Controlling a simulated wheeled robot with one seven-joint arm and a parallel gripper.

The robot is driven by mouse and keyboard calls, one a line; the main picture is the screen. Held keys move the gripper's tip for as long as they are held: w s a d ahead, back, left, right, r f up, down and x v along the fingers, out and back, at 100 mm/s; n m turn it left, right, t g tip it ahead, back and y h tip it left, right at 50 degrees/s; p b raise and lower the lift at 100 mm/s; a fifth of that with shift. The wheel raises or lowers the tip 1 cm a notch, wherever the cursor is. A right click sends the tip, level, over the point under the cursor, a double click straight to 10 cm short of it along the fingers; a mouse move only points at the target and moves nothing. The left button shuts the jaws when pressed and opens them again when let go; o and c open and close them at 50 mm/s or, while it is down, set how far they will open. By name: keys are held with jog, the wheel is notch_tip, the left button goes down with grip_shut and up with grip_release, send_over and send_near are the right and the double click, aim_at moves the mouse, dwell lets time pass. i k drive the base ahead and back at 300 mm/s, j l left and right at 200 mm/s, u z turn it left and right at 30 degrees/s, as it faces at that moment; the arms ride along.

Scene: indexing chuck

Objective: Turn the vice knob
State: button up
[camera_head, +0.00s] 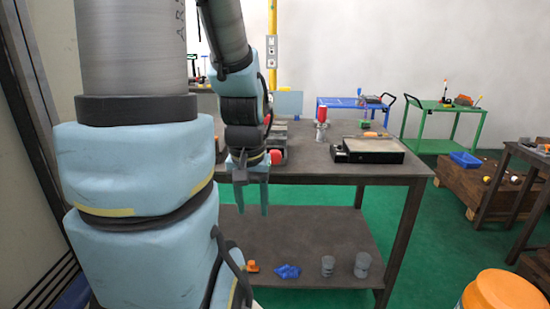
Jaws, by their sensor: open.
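My gripper (251,200) points down in front of the near edge of the dark workbench (330,171), with its two fingers apart and nothing visible between them. A small red knob (276,157) shows just to the right of and behind my gripper, at the bench's near side. It seems to be on the dark grey vice-like device (279,140), which my arm partly hides. I cannot tell how the knob is turned. I see no contact between my fingers and the knob.
A black flat device (370,150) and a red-and-silver cylinder (321,122) stand on the bench to the right. The lower shelf (310,235) holds blue, orange and grey parts. An orange drum (500,292) stands at lower right. Green floor is open beyond the bench.

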aim_at(276, 156)
jog(key=i+l+u, duration=0.1)
jog(key=u, duration=1.3)
jog(key=l+u, duration=0.35)
jog(key=k+l+u, duration=0.3)
jog(key=l, duration=0.15)
jog(key=l+u, duration=0.35)
jog(key=k+l, duration=0.05)
